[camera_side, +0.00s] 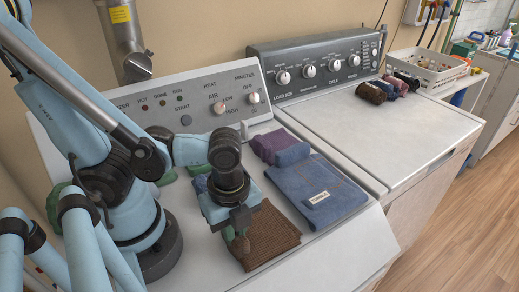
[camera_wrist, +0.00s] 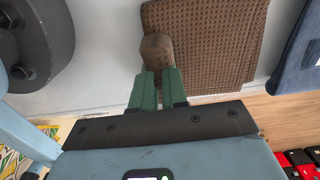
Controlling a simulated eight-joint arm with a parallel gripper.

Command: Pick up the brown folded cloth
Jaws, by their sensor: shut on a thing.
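The brown folded cloth (camera_side: 270,238) has a waffle weave and lies on the white top of the left machine, near its front edge. In the wrist view the brown cloth (camera_wrist: 205,45) lies flat at the top, with a raised brown bunch at its left edge. My gripper (camera_side: 238,242) is at the cloth's left edge, pointing down. In the wrist view its green fingers (camera_wrist: 158,78) are closed around the raised bunch. The rest of the cloth appears to rest on the machine top. The pinched part is mostly hidden in the side view.
A folded blue denim piece (camera_side: 318,192) lies just right of the brown cloth. A purple folded cloth (camera_side: 277,146) is behind it. Green and blue cloths lie partly hidden behind my gripper. The right machine's top (camera_side: 400,125) is mostly clear, with small rolled cloths and a white basket (camera_side: 428,70) beyond.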

